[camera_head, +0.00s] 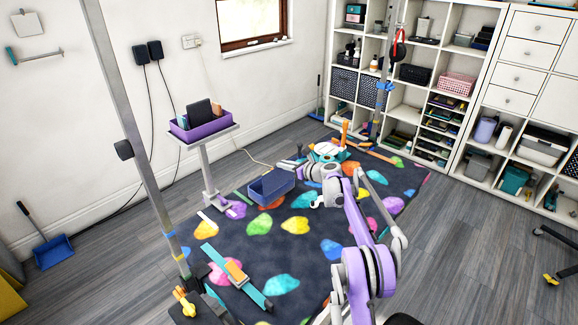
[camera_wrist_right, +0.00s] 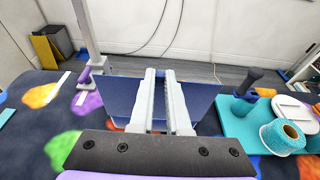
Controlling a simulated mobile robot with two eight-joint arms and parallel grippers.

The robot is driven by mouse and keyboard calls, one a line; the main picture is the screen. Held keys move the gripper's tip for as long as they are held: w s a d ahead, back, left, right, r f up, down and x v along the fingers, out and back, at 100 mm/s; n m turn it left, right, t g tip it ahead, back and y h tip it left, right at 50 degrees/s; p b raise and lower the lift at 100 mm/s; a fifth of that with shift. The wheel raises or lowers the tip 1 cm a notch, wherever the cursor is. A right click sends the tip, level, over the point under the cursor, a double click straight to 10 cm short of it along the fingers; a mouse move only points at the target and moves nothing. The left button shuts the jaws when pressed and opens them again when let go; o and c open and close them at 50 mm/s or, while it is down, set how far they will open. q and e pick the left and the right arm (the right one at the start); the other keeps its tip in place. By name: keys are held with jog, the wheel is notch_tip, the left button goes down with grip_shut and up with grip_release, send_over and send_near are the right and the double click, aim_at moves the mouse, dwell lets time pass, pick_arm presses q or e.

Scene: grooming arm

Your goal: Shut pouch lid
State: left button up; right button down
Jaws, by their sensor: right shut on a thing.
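The dark blue pouch (camera_head: 268,188) sits on the colourful mat, looking like an open-topped box in the head view. My right gripper (camera_head: 292,165) reaches in from the right to the far right side of the pouch. In the right wrist view its two fingers (camera_wrist_right: 161,75) are close together against a flat blue panel (camera_wrist_right: 203,102), which spreads out on both sides of them. The gripper is shut on this blue part; whether it is the lid or a wall I cannot tell. My left gripper is not in view.
A teal tray (camera_wrist_right: 238,128) with a spool (camera_wrist_right: 283,136) lies right of the panel. A small stand with a purple tray (camera_head: 203,127) is behind the pouch. A grey pole (camera_head: 150,180) stands at left.

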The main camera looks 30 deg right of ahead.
jog(key=w, duration=0.1)
jog(key=p, duration=0.1)
jog(key=w+a+r+g+p, duration=0.1)
jog(key=shift+w, duration=0.3)
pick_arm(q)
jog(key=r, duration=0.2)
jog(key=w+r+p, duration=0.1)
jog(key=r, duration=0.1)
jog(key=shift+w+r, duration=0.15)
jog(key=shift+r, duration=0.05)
pick_arm(e)
jog(key=shift+w+f, duration=0.3)
jog(key=shift+f, duration=0.1)
jog(key=c, duration=0.9)
grip_release()
